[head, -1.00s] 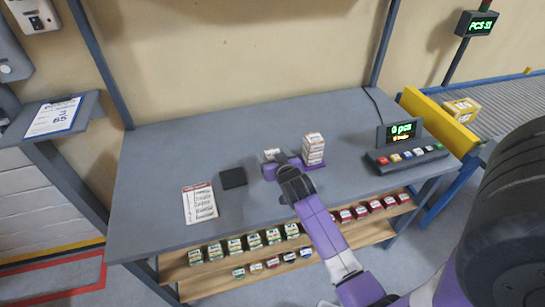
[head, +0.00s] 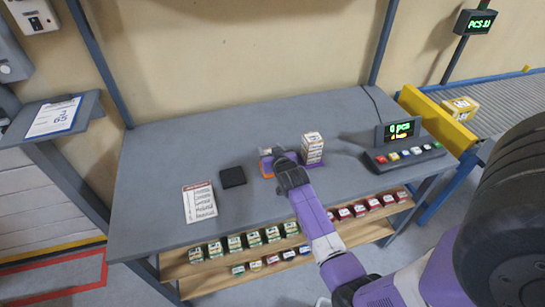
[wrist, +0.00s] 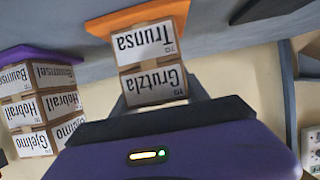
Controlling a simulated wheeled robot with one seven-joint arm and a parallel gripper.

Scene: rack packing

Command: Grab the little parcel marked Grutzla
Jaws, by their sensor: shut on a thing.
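The little parcel marked Grutzla (wrist: 153,84) is a light box with a white label. It shows upside down in the wrist view, between my gripper's fingers (wrist: 157,100). My gripper is shut on it. A like parcel marked Trunsa (wrist: 150,42) lies against its other side, on an orange base (wrist: 110,25); I see no clear gap between the two. In the head view my gripper (head: 279,160) is at this small stack on the table, and its wrist hides much of the parcels.
A black pad (head: 232,177), a printed list (head: 199,203) and a button panel (head: 404,158) lie on the grey table (head: 150,180).

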